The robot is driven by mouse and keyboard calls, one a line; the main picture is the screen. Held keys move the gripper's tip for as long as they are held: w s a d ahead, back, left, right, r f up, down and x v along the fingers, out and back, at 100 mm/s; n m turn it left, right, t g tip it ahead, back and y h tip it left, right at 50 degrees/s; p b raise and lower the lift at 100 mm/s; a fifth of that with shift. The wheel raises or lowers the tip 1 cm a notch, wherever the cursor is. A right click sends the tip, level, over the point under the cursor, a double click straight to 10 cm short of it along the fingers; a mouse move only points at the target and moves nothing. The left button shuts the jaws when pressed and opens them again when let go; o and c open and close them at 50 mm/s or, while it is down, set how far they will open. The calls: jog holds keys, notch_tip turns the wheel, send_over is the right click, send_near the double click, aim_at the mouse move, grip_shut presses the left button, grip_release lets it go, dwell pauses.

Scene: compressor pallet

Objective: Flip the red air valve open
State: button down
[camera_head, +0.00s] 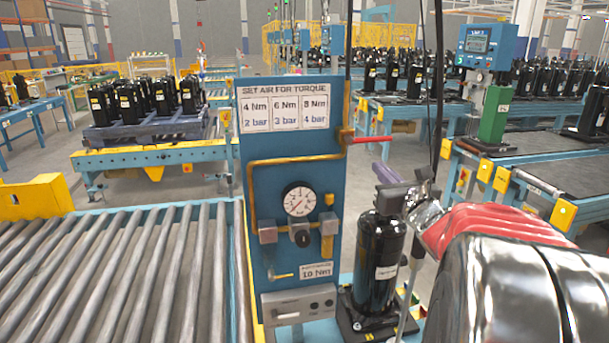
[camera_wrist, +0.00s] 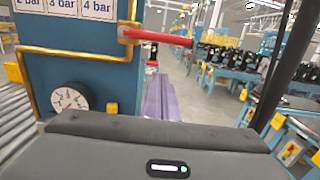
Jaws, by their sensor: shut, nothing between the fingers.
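The red air valve lever (camera_head: 375,140) sticks out roughly horizontally to the right from the valve body at the right edge of the blue panel (camera_head: 288,120). In the wrist view the lever (camera_wrist: 160,38) crosses the upper middle, joined to the brass pipe at its left end. My gripper (camera_head: 382,171), with purple fingers, is just below and slightly right of the lever in the head view. In the wrist view the fingers (camera_wrist: 160,97) are together and empty, beneath the lever in the picture. I see no clear contact with the lever.
A pressure gauge (camera_head: 299,200) and knobs sit on the panel. A black compressor (camera_head: 377,262) stands below my gripper. A roller conveyor (camera_head: 120,270) lies left. A dark hanging cable (camera_wrist: 281,65) is right of the lever. Behind are tables of compressors.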

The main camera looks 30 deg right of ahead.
aim_at(369, 138)
jog(key=r, duration=0.2)
jog(key=w+r, duration=0.1)
jog(key=r, duration=0.1)
jog(key=shift+w+d, duration=0.15)
jog(key=shift+d, duration=0.05)
dwell(0.3)
jog(key=shift+d, duration=0.1)
